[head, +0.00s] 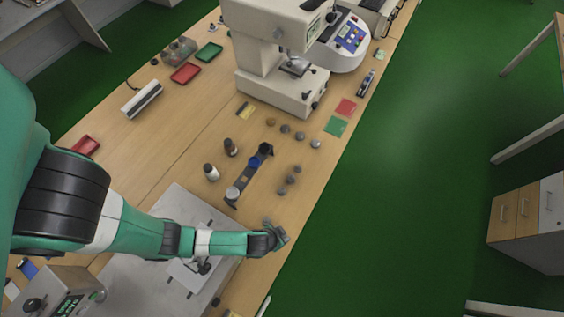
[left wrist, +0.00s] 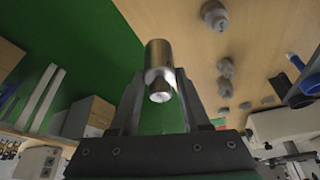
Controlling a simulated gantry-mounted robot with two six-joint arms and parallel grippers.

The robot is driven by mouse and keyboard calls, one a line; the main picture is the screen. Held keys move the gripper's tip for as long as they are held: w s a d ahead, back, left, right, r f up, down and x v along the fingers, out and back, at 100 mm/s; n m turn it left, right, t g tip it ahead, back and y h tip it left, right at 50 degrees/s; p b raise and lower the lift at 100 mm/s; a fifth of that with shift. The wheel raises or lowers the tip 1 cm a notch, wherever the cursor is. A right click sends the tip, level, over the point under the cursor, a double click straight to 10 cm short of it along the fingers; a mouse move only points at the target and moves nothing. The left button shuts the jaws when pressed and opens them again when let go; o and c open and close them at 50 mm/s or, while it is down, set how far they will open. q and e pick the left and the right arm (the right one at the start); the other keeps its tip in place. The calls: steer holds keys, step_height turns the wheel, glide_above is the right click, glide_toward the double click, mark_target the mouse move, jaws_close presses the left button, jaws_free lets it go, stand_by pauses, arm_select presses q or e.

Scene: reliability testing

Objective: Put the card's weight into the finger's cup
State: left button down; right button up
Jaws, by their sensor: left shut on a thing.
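My left gripper (head: 277,236) is near the front right edge of the table in the head view. In the left wrist view the left gripper (left wrist: 160,85) is shut on a shiny metal cylindrical weight (left wrist: 158,58), which has a narrower neck and knob. In the head view the fingers largely hide this weight. A small black fixture (head: 203,267) on a light block sits beneath my left forearm, on the steel plate (head: 180,205). I cannot make out a cup on it. A small yellow-and-black card (head: 245,110) lies further back; its text is unreadable. My right gripper is out of view.
Several grey weights (head: 315,143) stand near the right table edge, also in the left wrist view (left wrist: 225,68). A white microscope-like instrument (head: 275,90) is at the back.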

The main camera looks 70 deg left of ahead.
arm_select(q)
steer(key=shift+f+b, duration=2.6)
steer(key=shift+f, duration=0.45)
steer(key=shift+r, duration=0.15)
step_height(320, 180, up, 14)
steer(key=p, duration=1.4)
steer(key=shift+f, duration=0.35)
steer(key=shift+f+b, duration=0.1)
steer(key=shift+b, duration=0.2)
